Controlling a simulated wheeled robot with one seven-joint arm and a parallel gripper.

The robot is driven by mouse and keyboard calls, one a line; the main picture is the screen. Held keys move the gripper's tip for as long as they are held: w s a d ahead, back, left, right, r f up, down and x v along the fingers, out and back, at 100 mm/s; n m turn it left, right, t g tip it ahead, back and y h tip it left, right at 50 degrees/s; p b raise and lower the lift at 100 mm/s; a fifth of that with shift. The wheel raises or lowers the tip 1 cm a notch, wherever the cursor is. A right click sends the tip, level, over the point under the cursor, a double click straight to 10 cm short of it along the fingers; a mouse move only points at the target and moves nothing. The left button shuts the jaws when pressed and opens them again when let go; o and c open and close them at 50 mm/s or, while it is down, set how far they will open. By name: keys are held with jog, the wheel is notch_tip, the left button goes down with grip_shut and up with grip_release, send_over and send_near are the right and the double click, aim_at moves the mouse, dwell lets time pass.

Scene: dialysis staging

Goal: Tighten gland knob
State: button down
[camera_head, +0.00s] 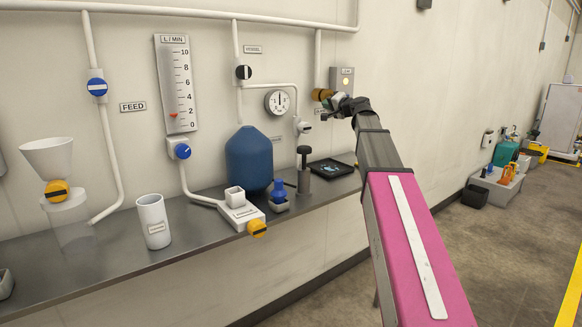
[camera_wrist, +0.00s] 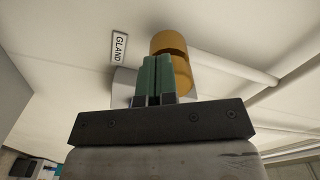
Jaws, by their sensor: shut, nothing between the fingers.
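The gland knob (camera_head: 322,95) is a yellow-orange cylinder on the wall pipe, to the right of the round gauge in the head view. In the wrist view the knob (camera_wrist: 168,42) stands just beyond the fingertips, partly hidden by them. A GLAND label (camera_wrist: 119,48) is on the wall beside it. My gripper (camera_head: 338,98) is at the knob in the head view. In the wrist view its two green fingers (camera_wrist: 155,62) are together with nothing between them, overlapping the knob's near side. I cannot tell whether they touch it.
A grey box with a lit round lamp (camera_head: 346,81) is on the wall behind my gripper. White pipes (camera_wrist: 232,66) run close to the knob. Below, the shelf (camera_head: 105,262) holds a blue tank (camera_head: 249,160), a black tray (camera_head: 331,168) and a grey pump-like post (camera_head: 304,172).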

jog(key=shift+w+a+r, duration=0.45)
jog(key=shift+w+r, duration=0.25)
jog(key=shift+r, duration=0.15)
jog(key=shift+s+a, duration=0.1)
jog(key=f+v, duration=0.1)
jog(key=v, duration=0.5)
jog(key=shift+s+a, duration=0.25)
jog(key=shift+s, duration=0.25)
jog(key=shift+f, duration=0.1)
dwell(0.4)
